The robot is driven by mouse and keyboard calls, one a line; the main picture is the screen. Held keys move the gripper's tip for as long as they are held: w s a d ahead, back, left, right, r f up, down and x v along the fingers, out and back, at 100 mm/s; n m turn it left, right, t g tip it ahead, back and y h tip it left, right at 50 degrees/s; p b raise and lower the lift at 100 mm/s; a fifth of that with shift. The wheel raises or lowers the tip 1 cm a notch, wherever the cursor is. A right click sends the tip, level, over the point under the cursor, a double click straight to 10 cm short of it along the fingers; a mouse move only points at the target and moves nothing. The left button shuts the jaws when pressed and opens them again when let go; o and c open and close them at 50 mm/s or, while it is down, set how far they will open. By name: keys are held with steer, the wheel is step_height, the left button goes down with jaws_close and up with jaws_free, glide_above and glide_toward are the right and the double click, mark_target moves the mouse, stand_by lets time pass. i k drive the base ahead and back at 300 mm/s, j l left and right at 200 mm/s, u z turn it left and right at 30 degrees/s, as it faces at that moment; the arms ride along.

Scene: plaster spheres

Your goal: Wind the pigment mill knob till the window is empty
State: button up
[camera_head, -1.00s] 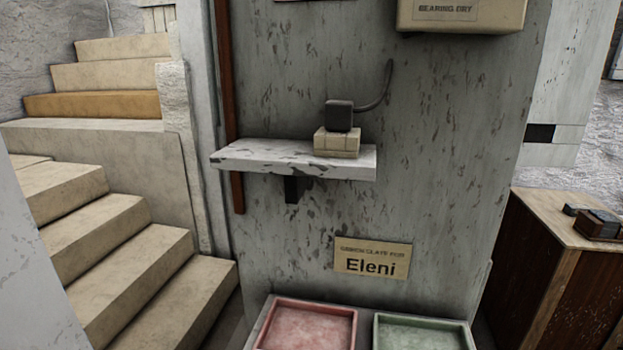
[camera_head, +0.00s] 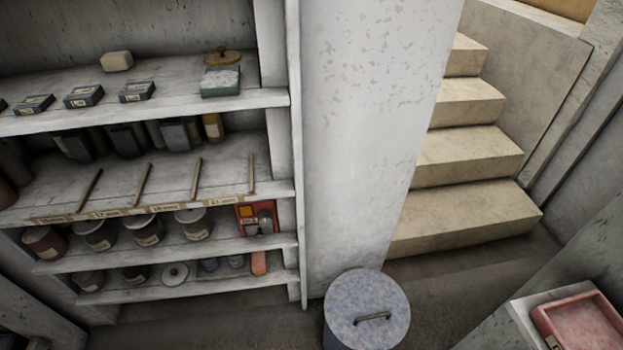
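A small red box (camera_head: 243,215) stands at the right end of a middle shelf in the shelving unit. It has a yellow-orange square window (camera_head: 246,211) on its front and a rounded grey part (camera_head: 265,220) at its right side. It looks like the pigment mill, and the grey part may be its knob, but it is too small to be sure. The window looks filled with colour. An orange-red piece (camera_head: 259,263) sits on the shelf below it. My gripper is not in view.
The shelving unit (camera_head: 294,150) fills the left, with several lidded jars (camera_head: 143,230) left of the red box. A lidded grey bin (camera_head: 366,310) stands on the floor right of the shelves. Stone steps (camera_head: 465,165) rise behind. A red tray (camera_head: 580,320) is at lower right.

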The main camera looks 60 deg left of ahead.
mark_target(266, 219)
steer(key=u, duration=0.45)
steer(key=j+u, duration=0.1)
steer(key=u, duration=0.4)
steer(key=i+u, duration=0.1)
steer(key=u, duration=0.85)
steer(key=i, duration=0.05)
